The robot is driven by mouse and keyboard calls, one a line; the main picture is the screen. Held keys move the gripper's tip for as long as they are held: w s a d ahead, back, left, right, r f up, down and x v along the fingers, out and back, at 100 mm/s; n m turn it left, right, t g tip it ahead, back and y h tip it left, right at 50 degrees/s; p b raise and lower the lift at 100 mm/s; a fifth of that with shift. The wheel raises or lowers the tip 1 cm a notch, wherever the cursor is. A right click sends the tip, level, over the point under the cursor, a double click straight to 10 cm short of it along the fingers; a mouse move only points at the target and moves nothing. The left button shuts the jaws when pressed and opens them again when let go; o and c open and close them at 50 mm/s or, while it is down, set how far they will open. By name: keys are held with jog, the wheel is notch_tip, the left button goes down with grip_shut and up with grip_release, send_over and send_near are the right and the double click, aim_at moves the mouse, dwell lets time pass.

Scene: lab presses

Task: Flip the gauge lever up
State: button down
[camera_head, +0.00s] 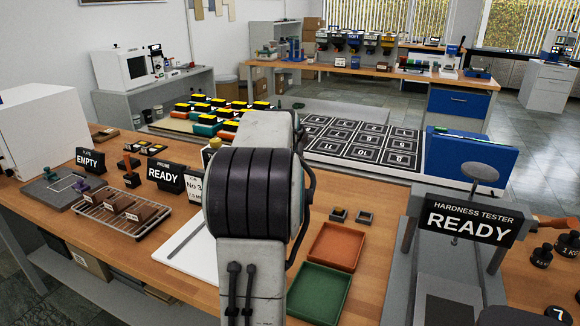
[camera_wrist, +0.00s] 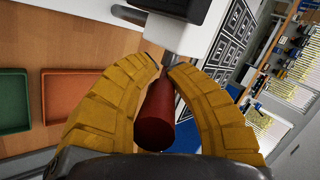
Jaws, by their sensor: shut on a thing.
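In the wrist view my yellow-fingered gripper (camera_wrist: 166,64) is closed around a dark red cylindrical handle (camera_wrist: 157,112), with one finger on each side. The handle's round end faces the camera. Beyond the fingertips it runs toward a white block (camera_wrist: 172,34) with a black box above. I take the handle to be the gauge lever; whether it points up or down I cannot tell. In the head view my arm hides the gripper and the handle.
An orange tray (camera_head: 333,246) and a green tray (camera_head: 319,292) lie on the bench right of my arm. The hardness tester's READY sign (camera_head: 464,220) stands further right. A rack (camera_head: 123,212) with brown blocks is at left. Black numbered panels (camera_head: 354,141) lie behind.

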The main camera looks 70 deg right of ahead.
jog(key=shift+w+r, duration=0.25)
jog(key=shift+r, duration=0.1)
jog(key=c, duration=1.7)
grip_release()
jog(key=o, duration=0.3)
jog(key=shift+w, duration=0.2)
jog(key=shift+o, duration=1.4)
jog(key=shift+s+f, duration=0.15)
jog(key=shift+f, duration=0.1)
jog(key=v, duration=1.2)
jog(key=shift+a, duration=0.15)
